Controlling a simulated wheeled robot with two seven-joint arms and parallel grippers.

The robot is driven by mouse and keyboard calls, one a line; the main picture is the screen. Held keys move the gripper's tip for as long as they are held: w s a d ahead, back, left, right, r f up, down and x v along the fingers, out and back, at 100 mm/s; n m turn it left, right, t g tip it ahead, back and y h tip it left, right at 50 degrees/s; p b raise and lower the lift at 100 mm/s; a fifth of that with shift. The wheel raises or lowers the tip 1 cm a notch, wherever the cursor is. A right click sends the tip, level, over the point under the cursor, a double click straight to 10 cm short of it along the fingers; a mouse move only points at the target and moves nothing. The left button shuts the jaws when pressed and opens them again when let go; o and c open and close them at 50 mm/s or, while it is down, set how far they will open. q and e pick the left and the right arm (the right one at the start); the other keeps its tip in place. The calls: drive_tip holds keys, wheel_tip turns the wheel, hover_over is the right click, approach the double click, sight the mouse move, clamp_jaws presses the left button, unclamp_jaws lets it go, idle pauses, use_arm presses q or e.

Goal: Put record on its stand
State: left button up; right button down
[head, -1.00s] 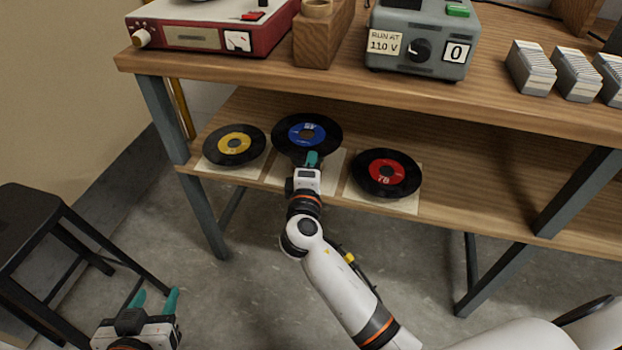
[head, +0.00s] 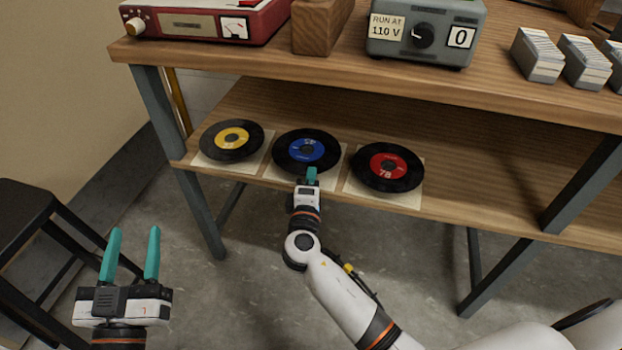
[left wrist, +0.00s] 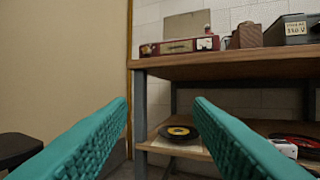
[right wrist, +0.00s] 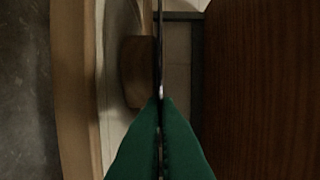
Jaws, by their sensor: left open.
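A black record with a blue label (head: 306,151) is in the middle of the lower shelf, level over a pale square card (head: 283,173). My right gripper (head: 311,175) is at its front edge. In the right wrist view, the fingers (right wrist: 160,100) are shut on the record's thin edge (right wrist: 160,60), seen edge-on. A short wooden support (right wrist: 135,70) shows beneath the record; whether they touch is unclear. A yellow-label record (head: 232,140) is left and a red-label record (head: 388,167) is right. My left gripper (head: 132,240) is open and empty, left of the bench.
The upper bench top (head: 220,55) overhangs the shelf. It carries a red device (head: 200,22), a wooden block (head: 318,25), a grey voltage box (head: 425,35) and white card stacks (head: 537,57). A black stool (head: 25,215) stands left. The shelf's right part is clear.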

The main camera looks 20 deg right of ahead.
drive_tip(key=shift+f, duration=0.15)
drive_tip(key=c, duration=1.7)
unclamp_jaws()
use_arm(q)
drive_tip(key=shift+s+r+t, duration=0.15)
drive_tip(key=shift+r+t, duration=0.35)
drive_tip(key=shift+r, duration=0.05)
